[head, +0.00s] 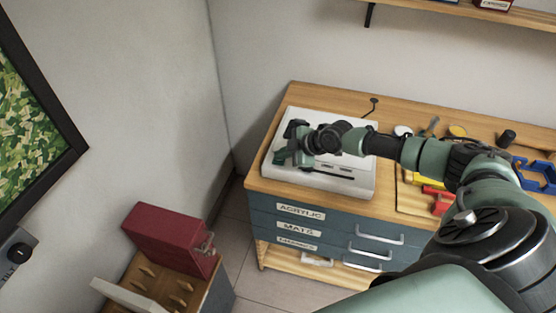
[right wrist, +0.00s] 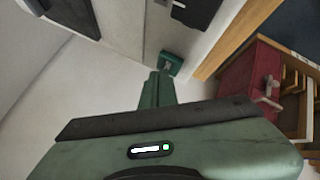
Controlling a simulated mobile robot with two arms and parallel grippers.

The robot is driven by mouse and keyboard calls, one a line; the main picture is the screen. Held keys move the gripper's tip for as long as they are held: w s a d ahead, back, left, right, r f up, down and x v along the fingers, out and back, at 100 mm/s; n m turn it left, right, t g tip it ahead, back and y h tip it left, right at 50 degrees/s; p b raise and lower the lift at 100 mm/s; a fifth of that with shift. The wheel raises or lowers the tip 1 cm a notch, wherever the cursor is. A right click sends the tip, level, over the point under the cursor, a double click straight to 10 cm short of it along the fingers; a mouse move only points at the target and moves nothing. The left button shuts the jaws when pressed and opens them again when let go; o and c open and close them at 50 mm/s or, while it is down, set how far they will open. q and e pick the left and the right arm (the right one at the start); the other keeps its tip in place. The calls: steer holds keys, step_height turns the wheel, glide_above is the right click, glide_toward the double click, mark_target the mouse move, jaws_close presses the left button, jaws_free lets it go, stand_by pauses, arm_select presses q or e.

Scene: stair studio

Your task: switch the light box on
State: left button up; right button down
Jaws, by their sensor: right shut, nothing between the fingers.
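The light box (head: 360,187) is a flat white slab on the left end of the wooden cabinet top in the head view. A dark bar lies on its front part. Its panel shows no clear glow. My right gripper (head: 279,158) is over the left part of the box, shut and empty, and hides part of it. I cannot tell whether it touches the box. In the right wrist view the green fingers of my right gripper (right wrist: 167,70) are together, with a white surface behind them. I cannot make out a switch clearly. My left gripper is not in view.
The blue drawer cabinet (head: 276,224) has labelled drawers below its wooden top (head: 300,96). Tools and a blue clamp-like thing (head: 533,177) lie right of the box. A red case (head: 170,238) stands at lower left over a wooden pegged holder. A shelf (head: 460,12) hangs above.

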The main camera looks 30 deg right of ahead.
mark_target(281, 161)
steer(key=shift+f, duration=0.2)
stand_by(0.3)
steer(key=shift+r, duration=0.7)
steer(key=shift+r, duration=0.1)
step_height(281, 161, up, 6)
steer(key=p, duration=0.4)
stand_by(0.5)
